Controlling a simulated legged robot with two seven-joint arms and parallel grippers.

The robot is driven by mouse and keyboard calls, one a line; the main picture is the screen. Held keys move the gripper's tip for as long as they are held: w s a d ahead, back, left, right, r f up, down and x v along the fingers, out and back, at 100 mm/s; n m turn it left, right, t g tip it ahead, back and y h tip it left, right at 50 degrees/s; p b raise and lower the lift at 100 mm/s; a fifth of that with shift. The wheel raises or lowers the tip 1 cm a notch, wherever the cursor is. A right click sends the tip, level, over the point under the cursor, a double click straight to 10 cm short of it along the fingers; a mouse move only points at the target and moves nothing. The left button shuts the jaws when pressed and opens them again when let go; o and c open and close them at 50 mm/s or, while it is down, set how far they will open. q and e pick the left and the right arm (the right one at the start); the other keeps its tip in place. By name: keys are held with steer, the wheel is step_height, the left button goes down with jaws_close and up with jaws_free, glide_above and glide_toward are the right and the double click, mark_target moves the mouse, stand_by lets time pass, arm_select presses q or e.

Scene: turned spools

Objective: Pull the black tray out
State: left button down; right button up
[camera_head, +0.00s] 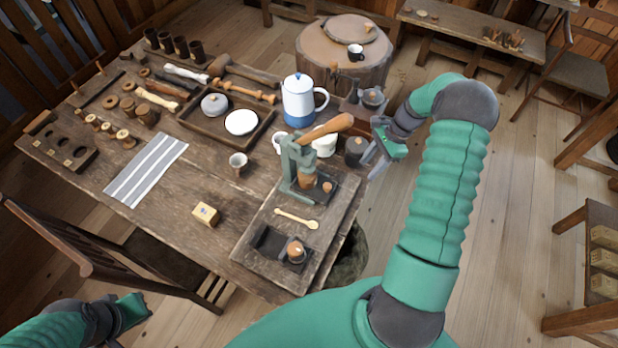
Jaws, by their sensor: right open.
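A small black tray (264,241) lies on the wooden board at the table's front right corner, with a round brown-topped piece (295,251) in its right part. A larger dark tray (187,124) farther back holds a grey lidded dish and a white dish. I cannot tell which one the task means. My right gripper (378,158) is open and empty by the table's right edge, beside a dark jar (355,151) and well behind the small tray. My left gripper (134,312) is low at the left, off the table near the chair; its jaws are unclear.
A green press (297,165) with a wooden handle stands on the board behind the small tray. A wooden spoon (296,218) lies between them. A white and blue pot (299,100) stands behind. A chair (150,262) is at the front left.

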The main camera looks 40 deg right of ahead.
steer(key=a+r, duration=0.1)
steer(key=a, duration=0.2)
steer(key=p, duration=0.3)
glide_toward(328, 184)
steer(key=x, duration=0.5)
steer(key=shift+w+a+f, duration=0.1)
steer(key=shift+a+f, duration=0.05)
steer(key=shift+a, duration=0.2)
steer(key=shift+x, duration=1.05)
steer(key=shift+s+f, duration=0.25)
steer(key=shift+f, duration=0.15)
steer(key=shift+w+d+f, duration=0.1)
steer(key=shift+f, duration=0.15)
steer(key=shift+w, duration=0.1)
steer(key=shift+c, duration=1)
steer(key=shift+a+r, duration=0.15)
steer(key=shift+a, duration=0.1)
steer(key=c, duration=0.5)
jaws_close()
arm_select(q)
steer(key=v, duration=0.3)
steer(key=shift+a+r, duration=0.3)
arm_select(e)
steer(key=shift+d, duration=0.1)
arm_select(q)
steer(key=shift+s, duration=0.1)
arm_select(e)
steer(key=shift+d, duration=0.15)
